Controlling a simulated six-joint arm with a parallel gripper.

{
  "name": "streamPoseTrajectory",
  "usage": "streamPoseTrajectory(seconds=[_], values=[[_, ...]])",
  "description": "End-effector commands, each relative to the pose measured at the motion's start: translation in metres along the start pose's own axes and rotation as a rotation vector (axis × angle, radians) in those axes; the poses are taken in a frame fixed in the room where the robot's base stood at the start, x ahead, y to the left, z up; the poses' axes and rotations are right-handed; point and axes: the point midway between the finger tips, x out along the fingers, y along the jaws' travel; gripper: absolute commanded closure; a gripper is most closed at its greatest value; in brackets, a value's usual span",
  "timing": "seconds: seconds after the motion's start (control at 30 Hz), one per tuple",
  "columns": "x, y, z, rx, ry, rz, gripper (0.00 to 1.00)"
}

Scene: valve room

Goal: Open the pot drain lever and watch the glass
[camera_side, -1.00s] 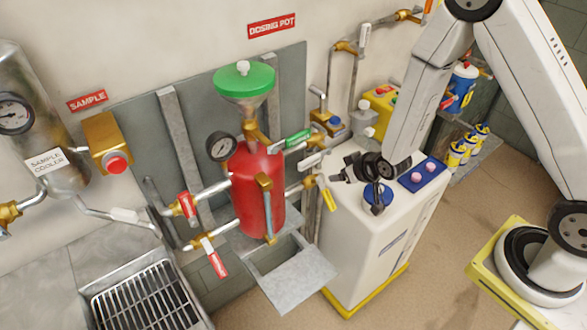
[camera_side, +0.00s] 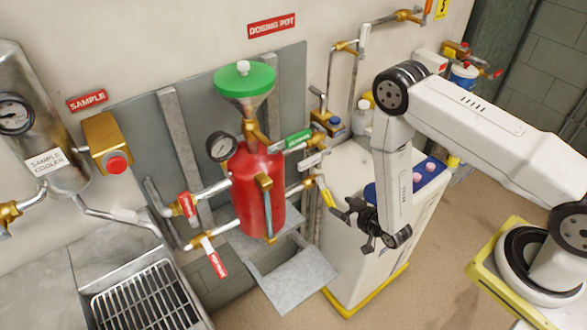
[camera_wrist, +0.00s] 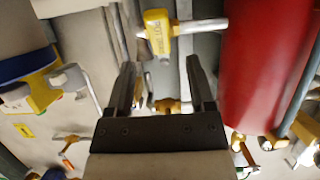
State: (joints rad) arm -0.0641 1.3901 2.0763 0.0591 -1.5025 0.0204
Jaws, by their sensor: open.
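The yellow pot drain lever (camera_side: 327,194) hangs down at a slant from a brass valve right of the red dosing pot. In the wrist view the yellow lever (camera_wrist: 157,34), with its lettering, shows just beyond my fingertips, between their lines. My gripper (camera_side: 342,212) is open and empty, close to the lever's lower end; contact cannot be told. Its two dark fingers (camera_wrist: 161,68) show apart in the wrist view. The slim upright glass (camera_side: 267,209) with brass ends is on the front of the red pot (camera_side: 243,190). Its level is too small to read.
A white cabinet (camera_side: 345,260) stands behind and below my gripper. A red-handled lever (camera_side: 217,264) and a green-handled lever (camera_side: 298,138) are also on the pot's pipework. A grey metal ledge (camera_side: 292,280) lies below the pot. Open floor is at the lower right.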

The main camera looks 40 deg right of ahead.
Motion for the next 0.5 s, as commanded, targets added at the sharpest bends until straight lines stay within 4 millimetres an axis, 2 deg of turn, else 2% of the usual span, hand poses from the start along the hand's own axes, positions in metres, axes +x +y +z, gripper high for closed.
streamPoseTrajectory(seconds=[0.27,0.5], values=[[0.003,0.000,0.000,0.000,0.001,0.000,0.31],[0.020,0.000,0.000,0.000,0.002,0.001,0.31]])
